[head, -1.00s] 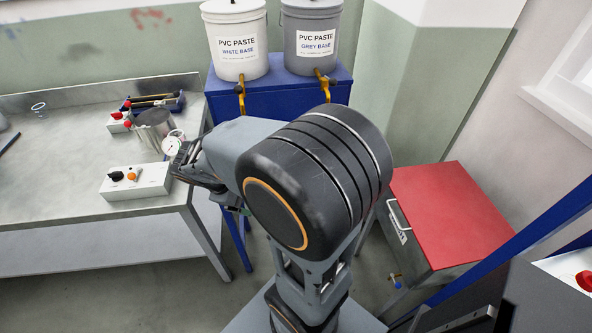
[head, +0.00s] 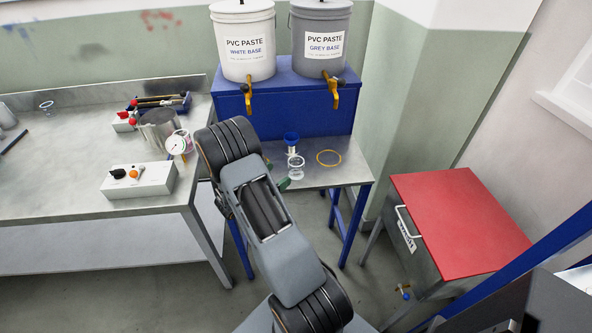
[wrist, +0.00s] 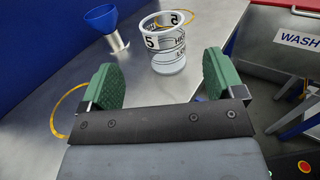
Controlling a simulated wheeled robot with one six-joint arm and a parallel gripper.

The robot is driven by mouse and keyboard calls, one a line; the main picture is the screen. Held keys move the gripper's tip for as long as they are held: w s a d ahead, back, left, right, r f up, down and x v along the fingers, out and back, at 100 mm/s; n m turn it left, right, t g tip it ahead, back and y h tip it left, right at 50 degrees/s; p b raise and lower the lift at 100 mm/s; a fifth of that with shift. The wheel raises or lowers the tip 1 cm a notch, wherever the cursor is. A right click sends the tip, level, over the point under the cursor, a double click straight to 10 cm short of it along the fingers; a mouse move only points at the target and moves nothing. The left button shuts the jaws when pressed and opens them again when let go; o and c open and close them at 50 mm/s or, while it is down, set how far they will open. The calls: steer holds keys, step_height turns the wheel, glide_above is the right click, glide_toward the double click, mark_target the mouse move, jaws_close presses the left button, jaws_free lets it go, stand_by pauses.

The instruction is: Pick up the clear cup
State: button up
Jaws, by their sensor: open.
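The clear cup (head: 296,168) stands upright on a small metal table below the paste buckets. In the wrist view the cup (wrist: 166,52) shows black printed marks, including a 5, and lies just beyond the fingertips, roughly between their lines. My gripper (head: 277,173) has green finger pads and is at the left of the cup in the head view. In the wrist view my gripper (wrist: 158,80) is open with nothing between the fingers.
A blue funnel (head: 291,140) in a metal holder stands close behind the cup. A yellow ring (head: 329,158) lies to its right. A blue cabinet (head: 290,105) with two paste buckets and taps stands behind. A red-lidded wash box (head: 460,220) is at right, a cluttered bench (head: 60,170) at left.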

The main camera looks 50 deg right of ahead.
mark_target(290, 167)
steer(key=shift+s+d+p, duration=0.2)
steer(key=shift+d, duration=1.3)
steer(key=shift+s+d+p, duration=0.15)
steer(key=shift+d+p, duration=0.1)
steer(key=shift+d, duration=1.25)
steer(key=shift+s+d+p, duration=0.2)
steer(key=shift+d, duration=1.3)
steer(key=c, duration=1)
steer(key=shift+r, duration=0.15)
